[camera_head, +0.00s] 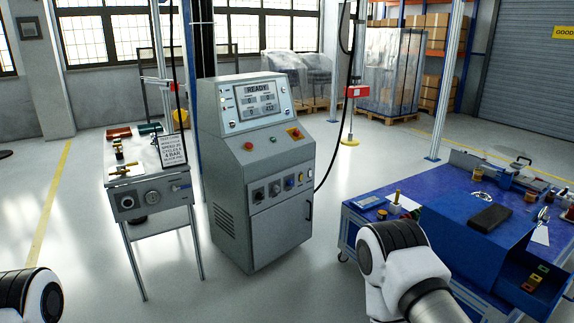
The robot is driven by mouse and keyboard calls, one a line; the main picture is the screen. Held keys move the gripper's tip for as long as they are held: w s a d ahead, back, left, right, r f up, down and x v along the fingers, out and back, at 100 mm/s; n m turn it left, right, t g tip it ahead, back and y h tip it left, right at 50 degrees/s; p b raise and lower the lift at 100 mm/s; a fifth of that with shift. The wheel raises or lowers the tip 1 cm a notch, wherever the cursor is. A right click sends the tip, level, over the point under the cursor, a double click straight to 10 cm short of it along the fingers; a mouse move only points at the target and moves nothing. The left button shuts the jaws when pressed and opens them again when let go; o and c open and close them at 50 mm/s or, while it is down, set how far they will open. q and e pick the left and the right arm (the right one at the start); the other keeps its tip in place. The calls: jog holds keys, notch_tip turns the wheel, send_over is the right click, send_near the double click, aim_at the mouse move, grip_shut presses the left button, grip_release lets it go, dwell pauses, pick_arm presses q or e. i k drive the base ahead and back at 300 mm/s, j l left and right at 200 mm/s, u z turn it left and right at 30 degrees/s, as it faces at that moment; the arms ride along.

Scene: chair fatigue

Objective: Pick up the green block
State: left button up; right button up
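A green tray-like piece (150,128) lies at the back of the grey table on the left, beside a red one (119,133). Small red, yellow and dark blocks (118,150) stand near them, too small to tell apart. A small stack with red, yellow and greenish parts (535,278) sits in the open blue compartment at the lower right. Parts of my two arms show at the bottom left and bottom right of centre. Neither gripper is in view.
The grey table (150,172) has a sign on it. A grey control cabinet (258,170) with a lit "READY" screen stands in the middle. A blue workbench (440,215) with tools is at the right. The floor between cabinet and workbench is clear.

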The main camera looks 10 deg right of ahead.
aim_at(542, 271)
jog(key=i+z, duration=0.3)
jog(key=i, duration=0.35)
jog(key=i+j+z, duration=0.3)
jog(key=i, duration=0.3)
